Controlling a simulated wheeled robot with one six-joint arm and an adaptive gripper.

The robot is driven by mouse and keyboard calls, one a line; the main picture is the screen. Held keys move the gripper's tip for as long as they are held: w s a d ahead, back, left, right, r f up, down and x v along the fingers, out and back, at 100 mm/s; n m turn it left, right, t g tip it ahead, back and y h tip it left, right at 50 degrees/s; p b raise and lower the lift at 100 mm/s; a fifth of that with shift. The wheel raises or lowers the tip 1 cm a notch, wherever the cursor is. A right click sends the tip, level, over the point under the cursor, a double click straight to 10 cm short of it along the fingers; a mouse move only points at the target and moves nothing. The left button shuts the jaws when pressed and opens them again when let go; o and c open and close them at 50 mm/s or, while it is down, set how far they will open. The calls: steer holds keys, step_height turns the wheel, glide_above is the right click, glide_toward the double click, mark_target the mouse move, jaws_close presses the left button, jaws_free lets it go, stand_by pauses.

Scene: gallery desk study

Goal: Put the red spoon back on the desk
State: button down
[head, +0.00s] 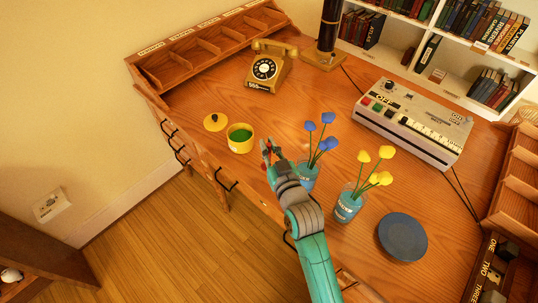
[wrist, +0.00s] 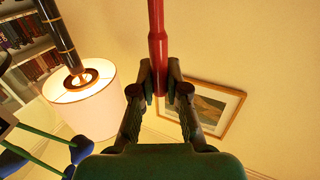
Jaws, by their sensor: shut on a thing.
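The red spoon (wrist: 157,50) shows in the wrist view as a red shaft between the fingers, running up out of the frame. Its far end is out of view. My gripper (wrist: 158,85) is shut on it. In the head view my gripper (head: 269,150) is above the front part of the wooden desk (head: 310,102), between the yellow pot and the blue flowers. Only a small bit of red shows there, and I cannot tell the gripper's exact height above the desk.
A yellow pot (head: 240,146) with green contents and its yellow lid (head: 215,122) are left of my gripper. Vases of blue flowers (head: 309,176) and yellow flowers (head: 347,207) stand close on the right, with a dark plate (head: 402,237) beyond. A telephone (head: 268,70) stands behind.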

mark_target(270, 157)
steer(key=shift+f, duration=1.9)
steer(key=c, duration=1.2)
jaws_free()
steer(key=shift+f, duration=0.15)
steer(key=v, duration=1.2)
steer(key=shift+r, duration=0.25)
steer(key=shift+s+d, duration=0.1)
